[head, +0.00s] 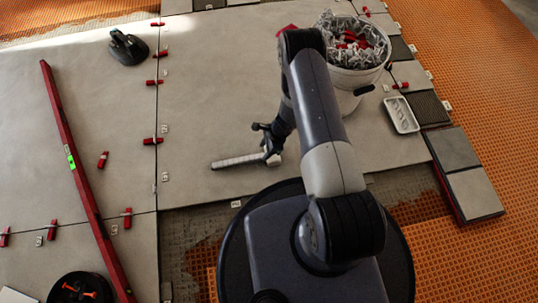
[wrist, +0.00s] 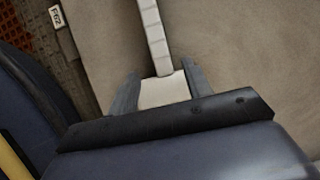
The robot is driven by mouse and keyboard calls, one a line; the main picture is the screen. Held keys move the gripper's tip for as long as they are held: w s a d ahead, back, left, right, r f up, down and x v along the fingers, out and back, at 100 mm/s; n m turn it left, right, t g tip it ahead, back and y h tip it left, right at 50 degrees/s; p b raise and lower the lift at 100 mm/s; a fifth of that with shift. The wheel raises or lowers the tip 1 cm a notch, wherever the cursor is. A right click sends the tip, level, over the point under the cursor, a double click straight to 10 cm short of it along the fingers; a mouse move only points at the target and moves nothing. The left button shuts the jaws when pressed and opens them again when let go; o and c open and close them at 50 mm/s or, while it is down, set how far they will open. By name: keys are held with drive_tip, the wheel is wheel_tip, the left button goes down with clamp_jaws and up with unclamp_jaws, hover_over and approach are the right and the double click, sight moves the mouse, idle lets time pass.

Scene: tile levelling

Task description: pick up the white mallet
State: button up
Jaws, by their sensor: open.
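The white mallet (head: 237,161) lies on a large grey tile, its ribbed handle pointing left in the head view. In the wrist view the ribbed handle (wrist: 152,35) runs up and away from a wider, smooth pale block (wrist: 165,91). My gripper (head: 266,146) is low over the right end of the mallet. In the wrist view my gripper (wrist: 160,68) is open, with one finger on each side of the pale block. I cannot tell whether either finger touches it. The block's near end is hidden behind the gripper body.
A white bucket (head: 350,84) of clips and red wedges stands behind my arm. A white tray (head: 401,114) and stacked tiles (head: 475,194) are at right. A long red level (head: 75,160) lies at left. Red wedges and clips line the tile joints. Tile left of the mallet is clear.

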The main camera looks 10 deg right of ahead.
sight(258, 156)
drive_tip(key=shift+w+a+f, duration=0.3)
drive_tip(key=shift+a, duration=0.1)
drive_tip(key=shift+a+f+b, duration=0.2)
drive_tip(key=shift+f+b, duration=0.1)
drive_tip(key=x, duration=0.1)
drive_tip(key=b+x, duration=0.2)
drive_tip(key=x, duration=0.1)
drive_tip(key=shift+s+f, duration=0.1)
drive_tip(key=shift+s, duration=0.15)
drive_tip(key=shift+c, duration=0.4)
clamp_jaws()
